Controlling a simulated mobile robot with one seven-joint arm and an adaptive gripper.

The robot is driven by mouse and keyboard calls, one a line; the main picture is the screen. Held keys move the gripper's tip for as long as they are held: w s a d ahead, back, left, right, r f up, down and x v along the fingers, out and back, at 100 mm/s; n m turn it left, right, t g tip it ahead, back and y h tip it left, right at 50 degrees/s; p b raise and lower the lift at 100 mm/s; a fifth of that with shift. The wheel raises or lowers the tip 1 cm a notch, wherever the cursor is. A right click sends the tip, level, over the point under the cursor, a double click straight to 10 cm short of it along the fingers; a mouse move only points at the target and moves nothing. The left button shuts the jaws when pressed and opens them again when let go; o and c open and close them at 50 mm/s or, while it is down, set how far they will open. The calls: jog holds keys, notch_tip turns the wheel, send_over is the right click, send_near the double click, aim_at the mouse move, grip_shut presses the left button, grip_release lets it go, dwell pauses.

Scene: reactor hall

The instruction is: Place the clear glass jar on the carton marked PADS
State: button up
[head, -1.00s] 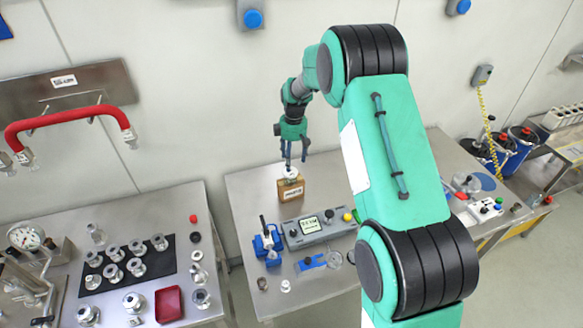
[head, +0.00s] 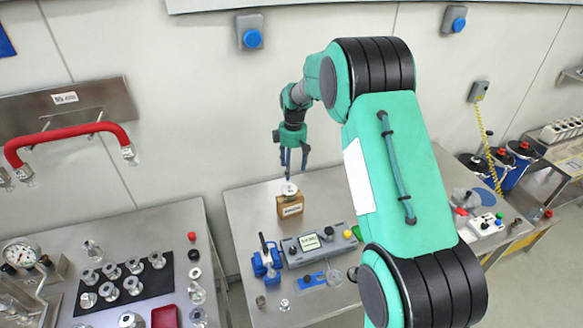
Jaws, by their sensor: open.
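A small brown carton (head: 290,208) with a white label stands upright on the middle steel table; the label is too small to read. A small pale, round-topped thing, which looks like the clear glass jar (head: 289,188), sits on top of the carton, apparently upright. My gripper (head: 295,172) points down just above the jar, with its dark fingers apart and nothing between them. The fingertips look clear of the jar, though the exact gap is hard to tell.
In front of the carton lie a grey instrument box (head: 318,243), a blue clamp device (head: 267,262) and a blue tool (head: 313,281). The left table (head: 170,225) holds several metal and glass fittings on a black mat. The table left of the carton is clear.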

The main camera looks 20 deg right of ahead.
jog(key=s+a+r+m+t, duration=0.1)
jog(key=s+a+r+m, duration=0.2)
jog(key=s+r, duration=0.85)
jog(key=s+a+r+m+t, duration=0.2)
jog(key=s+r, duration=0.8)
jog(key=r, duration=0.3)
jog(key=s+a+r+m+t, duration=0.1)
jog(key=s+m, duration=0.2)
jog(key=s, duration=1)
jog(key=s+a+r+m+t, duration=0.1)
jog(key=s+m, duration=0.2)
jog(key=s, duration=1.1)
jog(key=shift+s+a, duration=0.2)
jog(key=shift+a, duration=0.1)
jog(key=shift+f, duration=0.1)
notch_tip(320, 180, down, 13)
jog(key=b, duration=1.3)
